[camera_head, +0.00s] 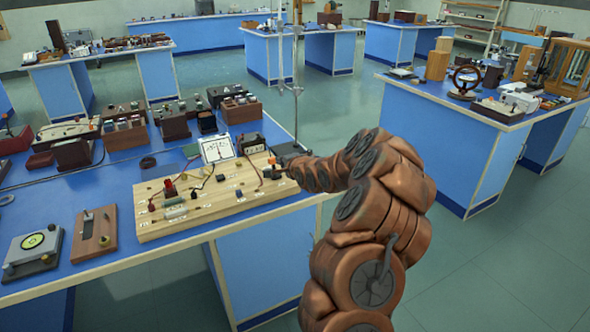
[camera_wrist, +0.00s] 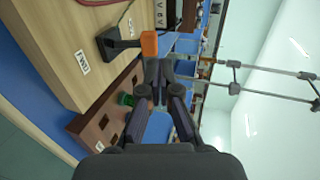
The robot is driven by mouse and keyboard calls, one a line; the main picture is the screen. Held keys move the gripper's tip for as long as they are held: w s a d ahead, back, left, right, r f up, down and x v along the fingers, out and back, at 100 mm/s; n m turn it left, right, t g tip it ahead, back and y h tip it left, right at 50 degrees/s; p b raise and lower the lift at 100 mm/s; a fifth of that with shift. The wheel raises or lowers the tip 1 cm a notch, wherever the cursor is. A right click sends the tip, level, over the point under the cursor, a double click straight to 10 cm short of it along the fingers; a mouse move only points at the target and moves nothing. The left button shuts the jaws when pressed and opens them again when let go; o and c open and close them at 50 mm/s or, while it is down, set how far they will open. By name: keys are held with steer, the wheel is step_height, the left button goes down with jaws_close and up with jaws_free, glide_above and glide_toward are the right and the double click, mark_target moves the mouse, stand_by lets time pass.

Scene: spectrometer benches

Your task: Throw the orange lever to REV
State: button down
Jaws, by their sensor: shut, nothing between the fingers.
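The orange lever's block-shaped knob (camera_wrist: 149,44) sits on a black arm and base (camera_wrist: 113,44) on the wooden board in the wrist view. In the head view the orange knob (camera_head: 272,160) is small, at the board's right end beside my gripper. My gripper (camera_wrist: 160,70) is shut and empty, its fingertips just below the knob in the wrist picture; I cannot tell whether they touch it. In the head view my arm partly hides this corner. A white label (camera_wrist: 82,62) lies beside the lever base; its lettering is too small to read surely.
A thin metal stand (camera_head: 296,95) rises behind my gripper. Boxed instruments crowd the blue bench to the left. Open floor (camera_head: 500,250) lies to the right.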

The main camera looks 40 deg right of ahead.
steer(key=b+v, duration=0.2)
steer(key=v, duration=0.7)
steer(key=shift+s+a, duration=0.2)
steer(key=shift+s, duration=0.1)
steer(key=shift+a, duration=0.1)
